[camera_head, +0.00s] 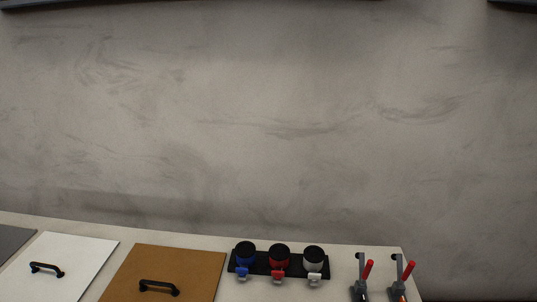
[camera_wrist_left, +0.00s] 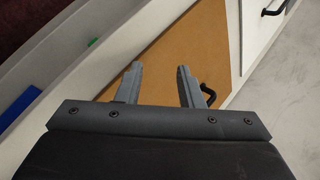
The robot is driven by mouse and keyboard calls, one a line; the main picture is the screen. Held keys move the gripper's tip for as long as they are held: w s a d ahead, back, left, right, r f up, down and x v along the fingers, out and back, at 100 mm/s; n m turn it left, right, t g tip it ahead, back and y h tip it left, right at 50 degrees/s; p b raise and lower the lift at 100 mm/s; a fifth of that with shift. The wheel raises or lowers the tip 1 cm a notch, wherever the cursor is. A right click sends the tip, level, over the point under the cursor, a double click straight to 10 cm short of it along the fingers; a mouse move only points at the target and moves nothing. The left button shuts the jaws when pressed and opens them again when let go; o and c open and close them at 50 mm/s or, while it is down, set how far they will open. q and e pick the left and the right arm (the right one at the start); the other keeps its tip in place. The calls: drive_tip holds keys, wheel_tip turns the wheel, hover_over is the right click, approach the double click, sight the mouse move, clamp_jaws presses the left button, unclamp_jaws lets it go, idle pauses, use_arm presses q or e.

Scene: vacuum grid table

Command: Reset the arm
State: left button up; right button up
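My left gripper (camera_wrist_left: 158,85) shows in the left wrist view. Its two grey fingers are apart with nothing between them. Beyond the fingers is a brown panel (camera_wrist_left: 185,50) with a black handle, partly hidden by the right-hand finger. I cannot tell whether the fingers touch anything, but they appear clear of the panel. Neither gripper shows in the head view, and my right gripper is in no frame.
In the head view a table (camera_head: 180,240) bears a white panel (camera_head: 75,255) and a brown panel (camera_head: 185,262) with black handles. A black rack (camera_head: 262,264) holds blue, red and white cups. Two red-handled clamps (camera_head: 367,270) (camera_head: 408,270) stand at the right end.

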use_arm(q)
drive_tip(key=s+d+r+n+h, duration=0.1)
drive_tip(key=s+r+n+h, duration=0.25)
drive_tip(key=s, duration=0.65)
drive_tip(key=s+d+r+n+h, duration=0.1)
drive_tip(key=s+r+n+h, duration=0.15)
drive_tip(key=s+n, duration=0.45)
wheel_tip(320, 180, down, 30)
drive_tip(key=s+a+m+g+b, duration=0.1)
drive_tip(key=s+a+m+b, duration=0.1)
drive_tip(key=b, duration=0.3)
drive_tip(key=s+f+b, duration=0.2)
drive_tip(key=s+f, duration=0.5)
drive_tip(key=f, duration=0.3)
drive_tip(key=s+d+f+g+b, duration=0.1)
drive_tip(key=s+f+b, duration=0.1)
drive_tip(key=s+f, duration=0.6)
wheel_tip(320, 180, down, 2)
drive_tip(key=shift+d+f+g, duration=0.1)
drive_tip(key=shift+d+g, duration=0.2)
